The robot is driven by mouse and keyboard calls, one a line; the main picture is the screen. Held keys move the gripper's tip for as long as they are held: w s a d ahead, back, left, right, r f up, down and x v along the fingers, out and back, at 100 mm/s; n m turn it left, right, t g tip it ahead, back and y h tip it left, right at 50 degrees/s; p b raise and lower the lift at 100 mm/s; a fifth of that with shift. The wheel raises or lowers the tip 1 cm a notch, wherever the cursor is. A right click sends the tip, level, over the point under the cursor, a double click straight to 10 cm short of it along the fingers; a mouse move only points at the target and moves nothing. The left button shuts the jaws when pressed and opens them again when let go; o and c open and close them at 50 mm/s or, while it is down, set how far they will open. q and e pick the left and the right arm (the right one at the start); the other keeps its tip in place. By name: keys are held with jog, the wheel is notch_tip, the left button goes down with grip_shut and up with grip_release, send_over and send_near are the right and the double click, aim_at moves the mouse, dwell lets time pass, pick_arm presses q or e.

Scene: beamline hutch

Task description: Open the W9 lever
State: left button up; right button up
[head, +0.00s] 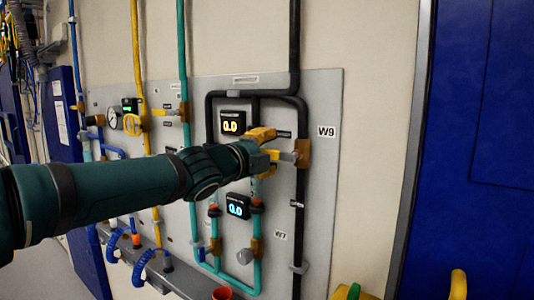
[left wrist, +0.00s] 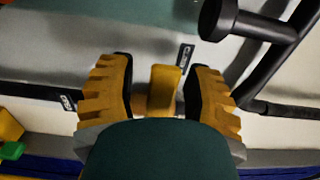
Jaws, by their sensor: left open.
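The W9 label (head: 326,131) is on the grey panel, just right of a brass valve body (head: 303,152) on the black pipe. My left gripper (head: 274,146) reaches in from the left and is at this valve. In the left wrist view my left gripper (left wrist: 161,92) is open, with its yellow toothed fingers on either side of the yellow lever (left wrist: 164,88). A gap shows between the lever and each finger. In the head view the gripper hides most of the lever. My right gripper is not in view.
Two displays (head: 232,122) (head: 237,206) are on the grey panel (head: 325,90), close to my left wrist. Black and teal pipes run around the valve. A blue door (head: 480,120) is at the right. A yellow and green item (head: 346,292) is at the bottom edge.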

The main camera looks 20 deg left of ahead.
pick_arm(q)
jog(key=shift+c, duration=0.4)
grip_shut()
jog(key=shift+f, duration=0.1)
